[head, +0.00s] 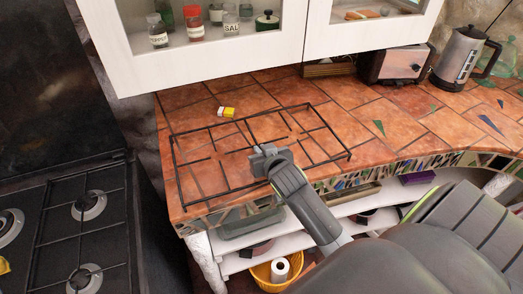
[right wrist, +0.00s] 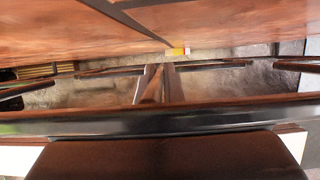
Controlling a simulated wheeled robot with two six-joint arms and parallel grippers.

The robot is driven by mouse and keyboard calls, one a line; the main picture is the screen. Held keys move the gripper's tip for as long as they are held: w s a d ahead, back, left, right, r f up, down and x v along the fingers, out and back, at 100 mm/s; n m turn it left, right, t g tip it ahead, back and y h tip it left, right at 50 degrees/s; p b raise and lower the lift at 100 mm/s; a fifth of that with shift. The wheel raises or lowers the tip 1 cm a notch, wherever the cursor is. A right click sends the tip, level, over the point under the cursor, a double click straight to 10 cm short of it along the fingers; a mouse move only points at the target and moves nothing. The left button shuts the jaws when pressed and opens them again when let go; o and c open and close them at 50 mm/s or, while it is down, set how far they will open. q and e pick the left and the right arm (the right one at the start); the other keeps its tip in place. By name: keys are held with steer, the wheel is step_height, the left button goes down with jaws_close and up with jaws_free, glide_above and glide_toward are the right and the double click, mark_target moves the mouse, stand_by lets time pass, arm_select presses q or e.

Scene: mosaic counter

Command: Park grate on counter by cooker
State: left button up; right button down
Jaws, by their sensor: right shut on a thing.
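A black wire grate (head: 205,129) lies level over the orange tiled counter (head: 350,110), at the counter's left part beside the cooker (head: 20,262). In the right wrist view dark grate bars (right wrist: 110,71) cross near the tile surface. My left gripper is out of view.
A small yellow and white item (head: 226,112) lies on the counter just beyond the grate's far side. A toaster (head: 393,64) and kettle (head: 460,57) stand at the back right. White cabinets (head: 205,60) hang above. Shelves with a yellow basket (head: 262,274) sit below.

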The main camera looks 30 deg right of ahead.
steer(key=c, duration=1.6)
jaws_free()
steer(key=shift+o, duration=0.2)
steer(key=shift+s+r, duration=0.1)
steer(key=v, duration=1.2)
steer(key=shift+b, duration=0.45)
